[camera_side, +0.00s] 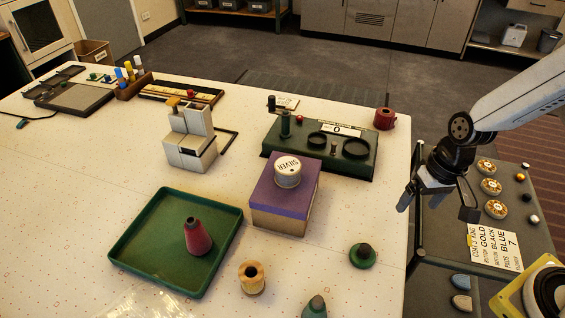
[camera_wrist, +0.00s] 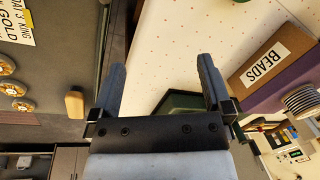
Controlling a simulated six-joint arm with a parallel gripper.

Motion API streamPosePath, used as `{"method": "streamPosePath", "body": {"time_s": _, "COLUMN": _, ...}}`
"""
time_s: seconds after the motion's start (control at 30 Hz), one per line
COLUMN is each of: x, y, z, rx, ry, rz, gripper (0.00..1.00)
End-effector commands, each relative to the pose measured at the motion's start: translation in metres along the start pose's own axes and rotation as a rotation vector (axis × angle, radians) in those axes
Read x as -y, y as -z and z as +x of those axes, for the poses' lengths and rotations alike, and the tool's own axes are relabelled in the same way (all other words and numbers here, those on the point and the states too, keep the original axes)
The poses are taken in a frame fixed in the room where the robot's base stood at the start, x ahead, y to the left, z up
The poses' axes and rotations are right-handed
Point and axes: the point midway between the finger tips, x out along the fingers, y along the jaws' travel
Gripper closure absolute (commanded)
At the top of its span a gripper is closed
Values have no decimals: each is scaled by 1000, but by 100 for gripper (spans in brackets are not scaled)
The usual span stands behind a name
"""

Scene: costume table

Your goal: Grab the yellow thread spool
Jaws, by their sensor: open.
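In the side view, a small pale-yellow or tan spool (camera_side: 251,277) stands upright on the white table at the front, between the green tray and the purple-topped box. Its colour is the nearest to yellow among the spools that I can make out, but I cannot be sure of it. My gripper (camera_side: 437,203) is at the right, beyond the table's right edge, far from this spool. It is open and empty. Its two fingers show apart in the wrist view (camera_wrist: 161,65). I cannot make out the spool in the wrist view.
The green tray (camera_side: 126,256) holds a red cone (camera_side: 198,238). A green spool (camera_side: 362,257) and a teal cone (camera_side: 315,308) stand near the front. A green stand (camera_side: 368,163) is behind.

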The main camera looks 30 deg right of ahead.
Motion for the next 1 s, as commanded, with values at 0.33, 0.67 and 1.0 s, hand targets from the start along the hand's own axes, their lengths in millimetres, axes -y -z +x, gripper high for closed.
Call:
{"method": "streamPosePath", "body": {"time_s": 0.33, "x": 72, "y": -26, "z": 26, "rx": 264, "ry": 167, "rz": 353, "gripper": 0}}
{"method": "streamPosePath", "body": {"time_s": 0.67, "x": 147, "y": -43, "z": 40, "rx": 509, "ry": 319, "rz": 672, "gripper": 0}}
{"method": "streamPosePath", "body": {"time_s": 1.0, "x": 223, "y": -47, "z": 52, "rx": 751, "ry": 482, "rz": 997, "gripper": 0}}
